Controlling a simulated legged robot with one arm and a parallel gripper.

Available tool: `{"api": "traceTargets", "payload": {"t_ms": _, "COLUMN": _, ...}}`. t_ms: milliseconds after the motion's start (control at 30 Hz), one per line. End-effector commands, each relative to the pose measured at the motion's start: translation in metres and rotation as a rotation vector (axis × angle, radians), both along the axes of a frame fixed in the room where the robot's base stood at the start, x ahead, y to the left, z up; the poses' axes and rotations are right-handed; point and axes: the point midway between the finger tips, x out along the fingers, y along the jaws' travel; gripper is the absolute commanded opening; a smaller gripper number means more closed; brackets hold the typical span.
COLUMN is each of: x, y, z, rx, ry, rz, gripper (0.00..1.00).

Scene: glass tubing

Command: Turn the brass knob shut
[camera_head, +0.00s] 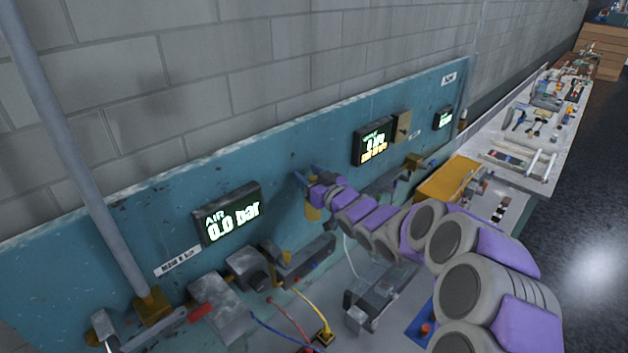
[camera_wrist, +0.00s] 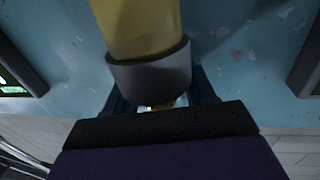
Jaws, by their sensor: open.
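A brass cylinder (camera_wrist: 138,28) with a grey collar (camera_wrist: 150,75) fills the upper middle of the wrist view, very close to the camera. It appears to be the brass knob, but its full shape is cut off. In the head view a small brass part (camera_head: 313,213) shows just below my gripper (camera_head: 300,180), against the blue panel. My gripper is open, and its dark fingers (camera_wrist: 160,98) show on both sides of the collar in the wrist view. The collar covers part of the gap. I cannot tell whether either finger touches the brass.
The blue panel (camera_head: 130,215) carries an air display (camera_head: 232,212) reading 0.0 bar and a second display (camera_head: 374,141) to the right. Metal fittings (camera_head: 300,262) and coloured hoses lie below on the bench. A grey pipe (camera_head: 65,140) slants at left.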

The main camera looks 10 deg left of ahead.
Motion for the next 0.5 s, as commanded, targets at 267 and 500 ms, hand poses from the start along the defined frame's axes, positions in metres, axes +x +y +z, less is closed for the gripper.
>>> {"api": "traceTargets", "payload": {"t_ms": 267, "x": -0.017, "y": -0.022, "z": 0.000, "rx": 0.002, "ry": 0.001, "rz": -0.003, "gripper": 0.55}}
{"api": "traceTargets", "payload": {"t_ms": 500, "x": -0.047, "y": -0.057, "z": 0.000, "rx": 0.000, "ry": -0.001, "rz": -0.003, "gripper": 0.55}}
